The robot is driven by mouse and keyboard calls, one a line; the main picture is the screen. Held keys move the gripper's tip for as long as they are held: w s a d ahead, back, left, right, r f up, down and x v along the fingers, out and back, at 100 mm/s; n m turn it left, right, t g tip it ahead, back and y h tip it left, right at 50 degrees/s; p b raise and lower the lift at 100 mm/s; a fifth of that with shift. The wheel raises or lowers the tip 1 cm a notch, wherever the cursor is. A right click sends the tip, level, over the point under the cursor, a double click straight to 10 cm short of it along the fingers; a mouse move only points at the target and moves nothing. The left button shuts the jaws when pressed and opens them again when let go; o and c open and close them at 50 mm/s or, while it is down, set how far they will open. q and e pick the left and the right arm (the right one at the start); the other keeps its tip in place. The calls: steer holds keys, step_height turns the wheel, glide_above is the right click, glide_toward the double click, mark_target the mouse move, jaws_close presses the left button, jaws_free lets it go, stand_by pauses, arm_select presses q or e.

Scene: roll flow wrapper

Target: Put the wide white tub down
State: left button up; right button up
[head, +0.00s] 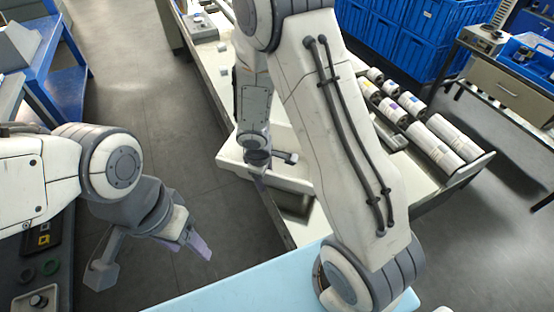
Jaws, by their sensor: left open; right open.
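The wide white tub (229,156) sits at the near-left edge of the long pale work surface, partly hidden behind my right arm. My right gripper (260,182) points down at the tub's near side with its jaws open; whether its fingers touch the tub wall cannot be told. My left gripper (189,246) is open and empty over the grey floor, well to the left of the tub.
Several printed film rolls (441,138) lie on the right part of the surface. Blue crates (415,35) are stacked behind. A light blue top (232,292) is in front. A dark panel with buttons (38,240) stands at the left, and a blue bench (50,45) stands behind it.

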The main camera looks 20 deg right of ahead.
jaws_close()
steer(key=shift+r, duration=0.1)
stand_by(1.3)
